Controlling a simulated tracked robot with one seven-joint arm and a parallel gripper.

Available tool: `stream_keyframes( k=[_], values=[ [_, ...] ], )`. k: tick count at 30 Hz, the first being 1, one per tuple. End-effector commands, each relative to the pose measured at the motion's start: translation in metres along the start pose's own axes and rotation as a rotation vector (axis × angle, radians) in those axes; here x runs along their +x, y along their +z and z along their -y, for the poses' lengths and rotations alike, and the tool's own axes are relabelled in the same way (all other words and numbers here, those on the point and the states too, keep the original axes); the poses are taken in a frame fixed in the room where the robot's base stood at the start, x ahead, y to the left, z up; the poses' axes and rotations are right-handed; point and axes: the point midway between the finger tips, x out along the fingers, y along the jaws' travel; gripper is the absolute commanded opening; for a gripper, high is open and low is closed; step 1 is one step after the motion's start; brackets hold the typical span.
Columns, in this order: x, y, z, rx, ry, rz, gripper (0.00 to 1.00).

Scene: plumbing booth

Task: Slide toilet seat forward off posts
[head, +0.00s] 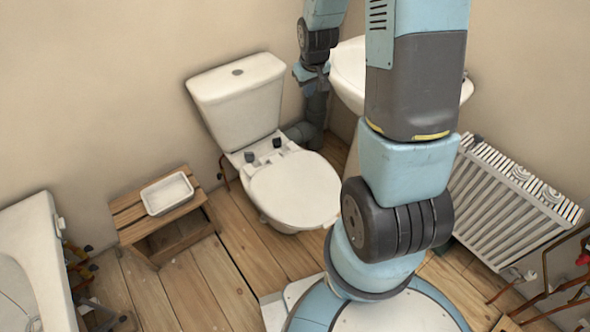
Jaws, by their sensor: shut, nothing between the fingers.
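The white toilet seat (296,188) lies flat over the toilet bowl, in the middle of the head view. Two dark posts, the left one (249,157) and the right one (277,143), stand up behind the seat's rear edge, in front of the cistern (240,102). Whether the seat's rear still sits around the posts is too small to tell. My gripper (298,133) is low beside the cistern's right side, to the right of the right post. It looks shut and empty, with a visible gap to the seat. Its fingertips are small and dark here.
A white washbasin (350,72) stands behind my arm, right of the toilet. A wooden stool (140,222) with a white tray (167,193) is on the left, beside a bathtub (38,262). A white radiator (510,205) is at the right. Wooden floor (250,255) is clear before the toilet.

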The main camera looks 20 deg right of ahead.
Motion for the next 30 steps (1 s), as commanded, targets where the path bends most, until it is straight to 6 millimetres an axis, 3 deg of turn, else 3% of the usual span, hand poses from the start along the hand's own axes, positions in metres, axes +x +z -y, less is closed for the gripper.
stream_keyframes(
  k=[3,14,20,30],
  values=[
    [0.043,0.007,-0.001,-0.016,-0.009,0.023,0.0],
    [0.163,0.044,0.002,-0.061,-0.039,0.064,0.0],
    [0.226,0.078,0.009,-0.084,-0.061,0.085,0.0],
    [0.32,0.154,0.03,-0.114,-0.103,0.114,0.0]
  ],
)
